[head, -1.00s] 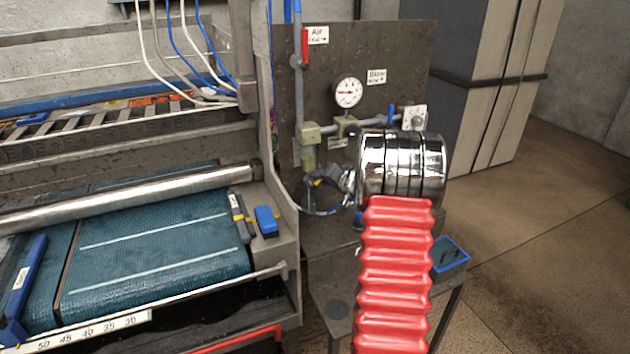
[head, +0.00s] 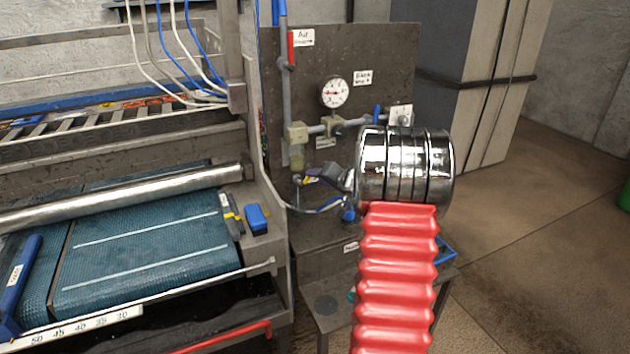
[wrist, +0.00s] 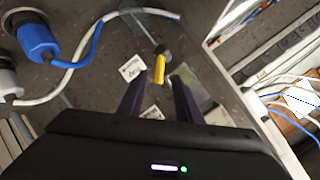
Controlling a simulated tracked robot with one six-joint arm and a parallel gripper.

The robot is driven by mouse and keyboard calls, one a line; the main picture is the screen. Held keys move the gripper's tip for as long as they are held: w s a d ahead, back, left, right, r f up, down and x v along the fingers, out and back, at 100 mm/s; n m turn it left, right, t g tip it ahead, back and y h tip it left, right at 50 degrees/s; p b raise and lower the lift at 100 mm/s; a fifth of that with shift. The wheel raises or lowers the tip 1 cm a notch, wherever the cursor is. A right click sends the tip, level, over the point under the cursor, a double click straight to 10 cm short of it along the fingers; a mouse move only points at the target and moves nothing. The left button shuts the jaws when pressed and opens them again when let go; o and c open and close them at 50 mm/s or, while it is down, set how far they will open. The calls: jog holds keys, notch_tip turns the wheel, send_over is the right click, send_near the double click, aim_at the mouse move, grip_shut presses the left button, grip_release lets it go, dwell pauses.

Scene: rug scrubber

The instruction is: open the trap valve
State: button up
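In the wrist view, a small valve with a yellow lever (wrist: 160,73) on a grey stem stands between the tips of my gripper (wrist: 160,78). The fingers are dark purple and spread apart, one on each side of the lever; I cannot tell whether either touches it. In the head view, my gripper (head: 318,178) is at the grey panel, below the clear trap bowl (head: 297,158). A little yellow shows beside its fingers, and the valve itself is mostly hidden there. My red bellows arm and shiny wrist cover the area to the right.
A pressure gauge (head: 334,92) and a red-handled valve (head: 291,47) are on the panel above. A blue plug (wrist: 38,42) with a blue cable lies left in the wrist view. The scrubber machine (head: 150,245) stands left; open floor lies right.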

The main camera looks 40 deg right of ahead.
jog(key=shift+s+d+r, duration=0.1)
jog(key=shift+s+r, duration=0.05)
jog(key=shift+s, duration=0.55)
